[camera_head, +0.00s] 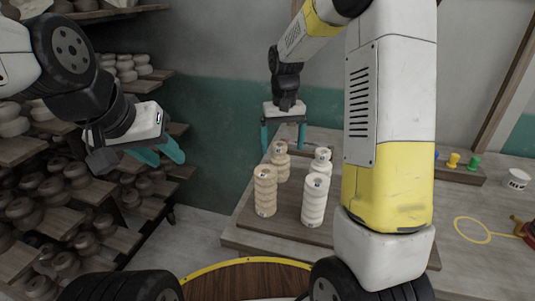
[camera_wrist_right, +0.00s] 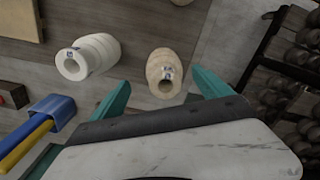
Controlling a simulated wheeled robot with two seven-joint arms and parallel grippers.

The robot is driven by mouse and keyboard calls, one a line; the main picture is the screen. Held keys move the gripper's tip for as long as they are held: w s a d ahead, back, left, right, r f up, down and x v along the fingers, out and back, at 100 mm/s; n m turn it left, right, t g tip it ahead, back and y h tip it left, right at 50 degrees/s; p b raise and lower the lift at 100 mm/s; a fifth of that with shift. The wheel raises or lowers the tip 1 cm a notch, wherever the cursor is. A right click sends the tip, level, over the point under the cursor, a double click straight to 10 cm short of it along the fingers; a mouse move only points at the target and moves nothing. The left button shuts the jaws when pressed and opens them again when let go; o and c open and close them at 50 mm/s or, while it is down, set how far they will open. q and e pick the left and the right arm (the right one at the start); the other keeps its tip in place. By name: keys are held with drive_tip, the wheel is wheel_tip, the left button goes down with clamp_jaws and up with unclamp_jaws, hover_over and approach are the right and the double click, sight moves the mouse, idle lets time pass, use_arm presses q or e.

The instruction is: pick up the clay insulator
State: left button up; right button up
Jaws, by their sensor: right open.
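Several stacked, ribbed clay insulators stand upright on a wooden board. In the head view these are a tan one at the front left (camera_head: 265,192), a white one at the front right (camera_head: 315,203), a tan one behind (camera_head: 280,160) and a white one behind (camera_head: 321,162). My right gripper (camera_head: 284,138) is open and points down, its teal fingers above and to either side of the back tan insulator. The right wrist view shows a tan insulator (camera_wrist_right: 163,72) just beyond and between the fingertips, with a white one (camera_wrist_right: 90,55) to its left. My left gripper (camera_head: 162,152) is open and empty, away from the board.
Shelves of clay pots (camera_head: 70,230) fill the left side. A blue holder with a yellow handle (camera_wrist_right: 52,112) is near the left finger in the wrist view. A white cup (camera_head: 516,180) and coloured pegs (camera_head: 453,160) sit at the right. The right arm blocks part of the table.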

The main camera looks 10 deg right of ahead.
sight(279, 163)
drive_tip(key=f, duration=0.8)
drive_tip(key=shift+w+a, duration=0.25)
drive_tip(key=shift+a, duration=0.15)
drive_tip(key=shift+c, duration=0.2)
drive_tip(key=shift+r, duration=0.1)
clamp_jaws()
